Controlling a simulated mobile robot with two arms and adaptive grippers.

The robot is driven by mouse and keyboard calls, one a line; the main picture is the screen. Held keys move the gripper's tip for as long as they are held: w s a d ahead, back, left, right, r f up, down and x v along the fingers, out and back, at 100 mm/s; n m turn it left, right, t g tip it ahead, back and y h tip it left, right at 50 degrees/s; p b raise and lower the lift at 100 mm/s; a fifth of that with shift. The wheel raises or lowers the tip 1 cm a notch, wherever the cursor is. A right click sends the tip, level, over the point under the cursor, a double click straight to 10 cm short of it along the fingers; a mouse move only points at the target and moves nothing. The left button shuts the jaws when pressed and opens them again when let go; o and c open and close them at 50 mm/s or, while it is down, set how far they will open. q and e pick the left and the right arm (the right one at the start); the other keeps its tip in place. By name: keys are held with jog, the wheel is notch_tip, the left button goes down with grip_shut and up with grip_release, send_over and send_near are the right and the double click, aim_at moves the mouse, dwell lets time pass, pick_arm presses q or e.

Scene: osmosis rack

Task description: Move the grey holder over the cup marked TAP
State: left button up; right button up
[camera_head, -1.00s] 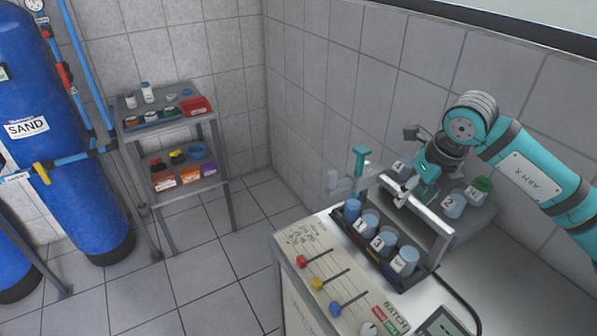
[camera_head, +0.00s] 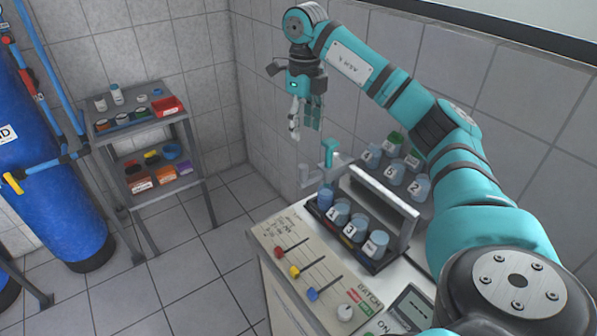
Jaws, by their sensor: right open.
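No cup marked TAP can be read in this view. A dark rack with a raised grey bar (camera_head: 383,200) stands on the bench; I cannot tell whether this is the grey holder. In its front row are a plain blue cup (camera_head: 326,198), cup 1 (camera_head: 338,213), cup 3 (camera_head: 355,228) and another marked cup (camera_head: 376,244). A teal tap (camera_head: 329,150) with a small greyish piece (camera_head: 308,174) stands at the rack's far left end. My right gripper (camera_head: 304,120) is open and empty, fingers down, above and left of the tap. My left gripper is out of view.
More marked cups (camera_head: 392,172) stand behind the bar. The bench front has coloured sliders (camera_head: 295,271) and a knob. A shelf (camera_head: 100,170) with bottles and bins stands left, by a blue tank (camera_head: 40,195). My right arm covers the bench's right side.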

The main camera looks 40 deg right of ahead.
jog(key=b, duration=0.1)
send_over(303, 166)
notch_tip(303, 166, down, 6)
jog(key=shift+r, duration=0.1)
notch_tip(303, 166, down, 7)
jog(key=shift+d+r+p, duration=0.1)
jog(key=shift+r+p, duration=0.1)
jog(key=shift+p, duration=0.55)
jog(key=shift+f, duration=0.55)
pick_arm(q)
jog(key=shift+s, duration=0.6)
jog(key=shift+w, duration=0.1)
pick_arm(e)
grip_shut()
